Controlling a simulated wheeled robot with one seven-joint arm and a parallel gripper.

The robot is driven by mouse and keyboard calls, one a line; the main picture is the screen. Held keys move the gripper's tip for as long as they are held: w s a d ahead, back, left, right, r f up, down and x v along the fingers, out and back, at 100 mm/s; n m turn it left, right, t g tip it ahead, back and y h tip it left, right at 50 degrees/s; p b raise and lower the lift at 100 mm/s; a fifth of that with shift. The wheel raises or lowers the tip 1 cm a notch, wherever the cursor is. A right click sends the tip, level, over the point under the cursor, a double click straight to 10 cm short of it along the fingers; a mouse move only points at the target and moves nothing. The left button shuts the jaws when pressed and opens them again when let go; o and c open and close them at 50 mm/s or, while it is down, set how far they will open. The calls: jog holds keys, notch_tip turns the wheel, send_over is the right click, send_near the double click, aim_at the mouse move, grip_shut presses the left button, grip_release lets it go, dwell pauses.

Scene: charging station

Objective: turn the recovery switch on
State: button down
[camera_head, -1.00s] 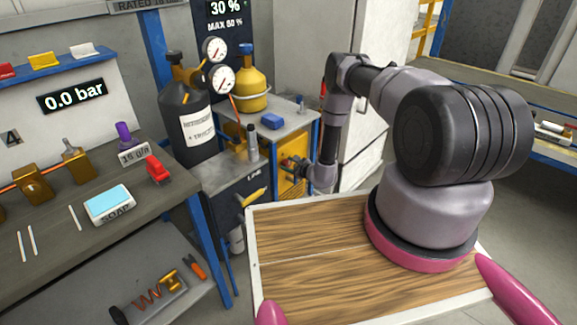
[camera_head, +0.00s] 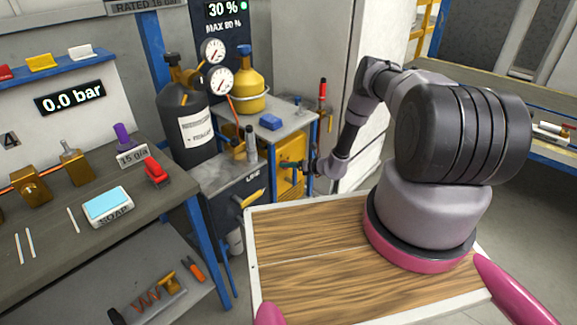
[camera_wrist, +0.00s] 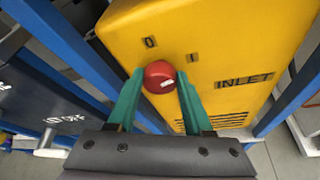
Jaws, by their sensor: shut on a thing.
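The recovery switch is a round red knob with a white mark (camera_wrist: 159,76) on the front of a yellow machine (camera_wrist: 225,35). The panel carries a "0" above left of the knob and an "I" above right. The knob's white mark lies on its lower right part. My gripper (camera_wrist: 160,84) has its two green fingers closed on either side of the knob. In the head view my gripper (camera_head: 290,164) reaches the front of the yellow machine (camera_head: 287,184) under the small table; the knob cannot be made out there.
A dark box with a yellow lever (camera_head: 249,199) stands left of the yellow machine. A black cylinder (camera_head: 188,125) and a yellow cylinder (camera_head: 250,88) stand behind. A display (camera_head: 225,10) reads 30 %, with a green light beside it. Blue table legs flank the machine.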

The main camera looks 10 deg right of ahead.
jog(key=shift+d+m+y, duration=0.1)
jog(key=shift+m+y, duration=0.2)
jog(key=shift+m, duration=0.2)
jog(key=shift+c, duration=1.5)
grip_release()
jog(key=v, duration=1)
jog(key=shift+d+r, duration=0.15)
jog(key=shift+d, duration=0.15)
jog(key=shift+s, duration=0.1)
